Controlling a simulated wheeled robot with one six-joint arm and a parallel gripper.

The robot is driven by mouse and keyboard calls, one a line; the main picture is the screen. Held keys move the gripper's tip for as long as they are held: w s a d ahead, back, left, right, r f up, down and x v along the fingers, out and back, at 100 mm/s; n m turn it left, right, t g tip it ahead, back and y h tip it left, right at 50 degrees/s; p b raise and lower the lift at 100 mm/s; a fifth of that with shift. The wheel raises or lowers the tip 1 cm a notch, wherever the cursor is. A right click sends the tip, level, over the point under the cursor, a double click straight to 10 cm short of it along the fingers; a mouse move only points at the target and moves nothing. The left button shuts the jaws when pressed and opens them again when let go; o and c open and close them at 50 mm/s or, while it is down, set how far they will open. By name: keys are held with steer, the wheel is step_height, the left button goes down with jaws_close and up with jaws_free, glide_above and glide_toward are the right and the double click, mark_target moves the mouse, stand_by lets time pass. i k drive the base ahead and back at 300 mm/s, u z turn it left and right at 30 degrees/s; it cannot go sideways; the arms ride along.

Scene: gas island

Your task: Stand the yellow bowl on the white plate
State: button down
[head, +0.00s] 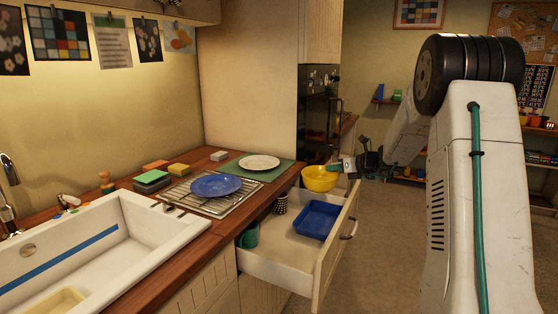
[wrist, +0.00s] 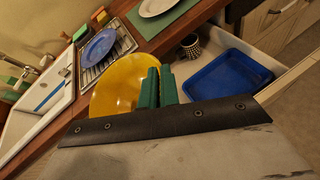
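The yellow bowl (head: 317,180) is in the air over the back part of the open drawer. My gripper (head: 338,168) is at the bowl's right rim. In the wrist view the two green fingers of my gripper (wrist: 158,86) are close together at the rim of the yellow bowl (wrist: 115,84), one overlapping the bowl and one outside it. The gripper looks shut on the rim. The white plate (head: 259,162) lies empty on a green mat on the counter, left of the bowl. The white plate also shows at the top of the wrist view (wrist: 158,6).
The open drawer (head: 277,262) holds a blue tray (head: 315,219), a teal mug (head: 248,236) and a patterned cup (head: 281,203). A blue plate (head: 216,185) lies on a wire rack (head: 187,200). Sponges (head: 152,180) and the sink (head: 130,240) are farther left.

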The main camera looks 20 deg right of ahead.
mark_target(259, 165)
steer(key=i, duration=0.95)
